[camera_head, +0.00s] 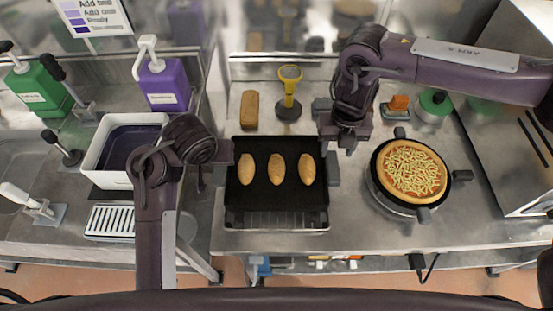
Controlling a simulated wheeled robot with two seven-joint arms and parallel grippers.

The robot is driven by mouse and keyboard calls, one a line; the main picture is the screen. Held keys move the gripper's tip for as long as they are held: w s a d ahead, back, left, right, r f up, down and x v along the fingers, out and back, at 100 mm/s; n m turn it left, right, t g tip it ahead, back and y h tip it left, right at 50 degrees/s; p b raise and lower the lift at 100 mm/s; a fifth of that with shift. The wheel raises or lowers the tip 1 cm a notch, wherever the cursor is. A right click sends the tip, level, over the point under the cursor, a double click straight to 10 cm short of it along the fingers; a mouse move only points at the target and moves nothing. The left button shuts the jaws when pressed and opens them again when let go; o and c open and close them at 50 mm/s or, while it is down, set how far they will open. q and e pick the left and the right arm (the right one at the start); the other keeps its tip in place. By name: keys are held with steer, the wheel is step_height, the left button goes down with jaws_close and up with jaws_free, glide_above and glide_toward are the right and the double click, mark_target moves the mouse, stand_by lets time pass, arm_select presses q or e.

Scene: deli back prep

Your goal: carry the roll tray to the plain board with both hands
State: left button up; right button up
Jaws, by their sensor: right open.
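The roll tray (278,203) is black and holds three golden rolls (277,169) in a row. It lies flat on the steel counter in the middle of the view, with a metal rail or rack at its front edge. My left gripper (224,153) is at the tray's left edge; whether it touches or grips the rim cannot be told. My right gripper (334,158) is open at the tray's upper right edge, partly hidden under its own wrist. I cannot make out a plain board for certain.
A round pan with a topped pizza (411,168) stands right of the tray. Behind the tray are a brown block (250,110) and a yellow-topped tool (289,92). A white-rimmed basin (107,133) and a purple pump bottle (164,86) are at left. A steel appliance (505,120) bounds the right.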

mark_target(332, 165)
arm_select(q)
steer(key=shift+s+r, duration=0.15)
steer(key=shift+s, duration=0.3)
arm_select(e)
steer(key=shift+s+r, duration=0.15)
steer(key=shift+s, duration=0.3)
arm_select(q)
steer(key=shift+w+x, duration=0.15)
steer(key=shift+x, duration=1.95)
steer(key=shift+w+x, duration=0.15)
steer(key=shift+x, duration=1.9)
arm_select(e)
steer(key=shift+w+f, duration=0.2)
steer(key=shift+f, duration=1.85)
steer(key=shift+w+f, duration=0.2)
steer(key=shift+f, duration=1.8)
arm_select(q)
steer(key=shift+r, duration=0.1)
arm_select(e)
steer(key=shift+s, duration=0.1)
arm_select(q)
steer(key=shift+s, duration=0.1)
steer(key=shift+c, duration=1.1)
arm_select(e)
steer(key=shift+c, duration=1.1)
arm_select(q)
jaws_close()
arm_select(e)
jaws_close()
